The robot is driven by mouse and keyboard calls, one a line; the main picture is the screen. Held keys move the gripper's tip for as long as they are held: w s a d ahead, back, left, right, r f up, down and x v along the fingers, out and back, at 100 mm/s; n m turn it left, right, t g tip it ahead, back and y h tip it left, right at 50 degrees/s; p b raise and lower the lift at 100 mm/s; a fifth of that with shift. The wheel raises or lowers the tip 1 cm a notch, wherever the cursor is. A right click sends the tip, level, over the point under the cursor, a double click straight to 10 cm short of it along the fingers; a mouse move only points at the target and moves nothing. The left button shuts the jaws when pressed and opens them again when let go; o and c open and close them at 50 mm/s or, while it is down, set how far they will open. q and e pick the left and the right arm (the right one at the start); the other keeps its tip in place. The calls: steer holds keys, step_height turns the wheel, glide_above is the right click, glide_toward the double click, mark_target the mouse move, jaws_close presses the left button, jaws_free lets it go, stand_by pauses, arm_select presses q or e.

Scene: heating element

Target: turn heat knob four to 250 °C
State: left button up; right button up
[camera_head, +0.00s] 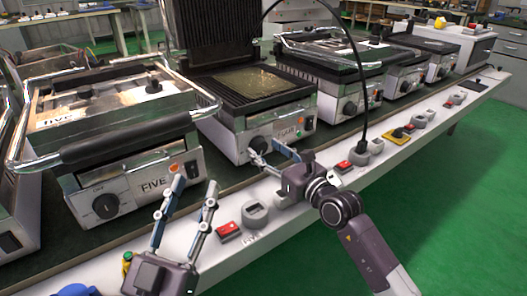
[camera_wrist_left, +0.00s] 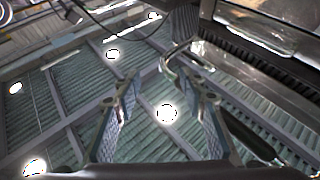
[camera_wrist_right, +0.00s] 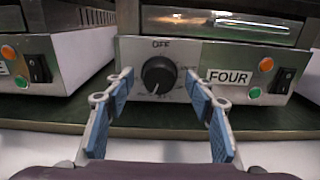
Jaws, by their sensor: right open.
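The heat knob (camera_wrist_right: 159,75) is black and round. It sits on the grey front panel of the heater labelled FOUR (camera_wrist_right: 229,77), under the word OFF. A small pale mark shows at its lower edge. In the right wrist view my right gripper (camera_wrist_right: 159,90) is open, one finger on each side of the knob; contact cannot be told. In the head view my right gripper (camera_head: 262,150) is at the front of the open-lidded grill (camera_head: 262,101) and partly covers the knob. My left gripper (camera_head: 195,181) is open and empty, pointing up before the heater labelled FIVE (camera_head: 154,184).
Heater FIVE has its own black knob (camera_head: 106,205) and a long handle (camera_head: 125,138). Several similar grills stand to the right on the bench. Red switches (camera_head: 228,231) and grey sockets line the white front ledge (camera_head: 400,152). A black cable (camera_head: 361,95) hangs down right of my right gripper.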

arm_select(q)
steer(key=shift+s+r+t, duration=0.35)
steer(key=shift+r, duration=0.2)
steer(key=shift+s+r+t, duration=0.3)
steer(key=shift+r+t, duration=0.05)
steer(key=shift+r, duration=0.15)
arm_select(e)
steer(key=shift+x, duration=0.8)
steer(key=shift+c, duration=0.4)
steer(key=c, duration=1.1)
steer(key=shift+o, duration=0.2)
steer(key=shift+m+p, duration=0.7)
steer(key=shift+p, duration=0.2)
arm_select(q)
steer(key=w+f+g+y, duration=0.1)
steer(key=w+f+g, duration=0.2)
steer(key=f, duration=0.7)
steer(key=shift+w+a+g, duration=0.15)
steer(key=shift+a+g, duration=0.1)
steer(key=shift+g, duration=0.95)
